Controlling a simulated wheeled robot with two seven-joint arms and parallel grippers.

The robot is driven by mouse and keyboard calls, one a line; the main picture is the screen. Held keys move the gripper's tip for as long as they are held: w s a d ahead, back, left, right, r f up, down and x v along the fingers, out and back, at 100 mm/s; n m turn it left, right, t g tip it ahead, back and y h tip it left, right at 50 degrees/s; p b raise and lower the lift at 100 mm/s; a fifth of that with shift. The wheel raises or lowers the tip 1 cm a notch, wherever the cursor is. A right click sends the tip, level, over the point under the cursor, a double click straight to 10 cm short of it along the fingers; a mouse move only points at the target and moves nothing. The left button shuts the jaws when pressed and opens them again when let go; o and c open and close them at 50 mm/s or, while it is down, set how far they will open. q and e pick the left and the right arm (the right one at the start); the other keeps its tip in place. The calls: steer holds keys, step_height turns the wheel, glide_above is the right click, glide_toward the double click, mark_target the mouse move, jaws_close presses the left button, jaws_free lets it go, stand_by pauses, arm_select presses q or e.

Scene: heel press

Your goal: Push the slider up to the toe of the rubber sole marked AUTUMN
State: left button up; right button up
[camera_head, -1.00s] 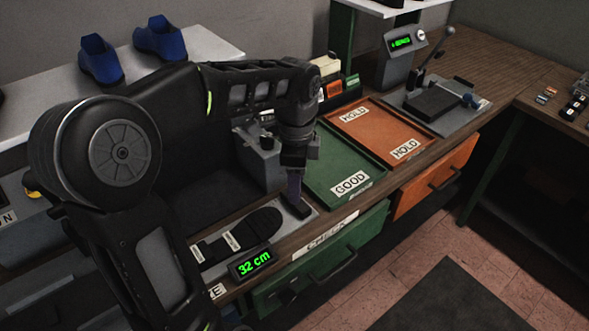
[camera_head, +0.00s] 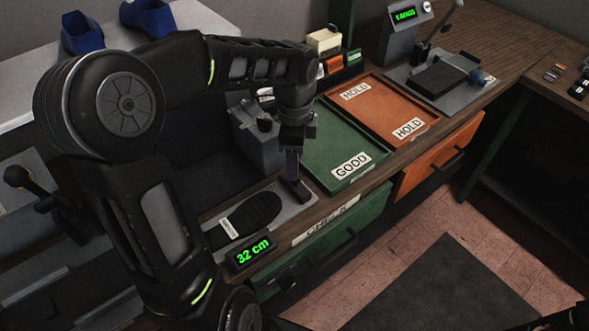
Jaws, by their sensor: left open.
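The rubber sole (camera_head: 254,212) is black and lies flat on a grey measuring board (camera_head: 284,215), its toe to the right. A white label on it is too small to read. The slider (camera_head: 301,193) is a small dark block on the board just beyond the toe; I cannot tell whether they touch. My left gripper (camera_head: 293,178) points down at the slider and is open. Its fingertips are dark and partly merge with the slider, so contact is unclear. My arm hides the board's left end. My right gripper is not in view.
A green GOOD tray (camera_head: 335,148) and an orange HOLD tray (camera_head: 383,110) lie to the right. A grey device (camera_head: 258,140) stands behind the board. A lever press (camera_head: 445,75) stands at the back right.

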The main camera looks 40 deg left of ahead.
arm_select(q)
steer(key=shift+f, duration=2.25)
steer(key=shift+c, duration=0.5)
steer(key=c, duration=0.9)
steer(key=shift+s+a, duration=0.15)
steer(key=shift+s, duration=0.2)
steer(key=shift+s+a+r, duration=0.1)
steer(key=shift+s+a, duration=0.1)
steer(key=shift+s, duration=0.45)
steer(key=shift+s+a, duration=0.15)
steer(key=shift+s, duration=0.45)
steer(key=shift+w, duration=0.15)
steer(key=o, duration=1)
steer(key=shift+w+d, duration=0.1)
step_height(320, 180, up, 8)
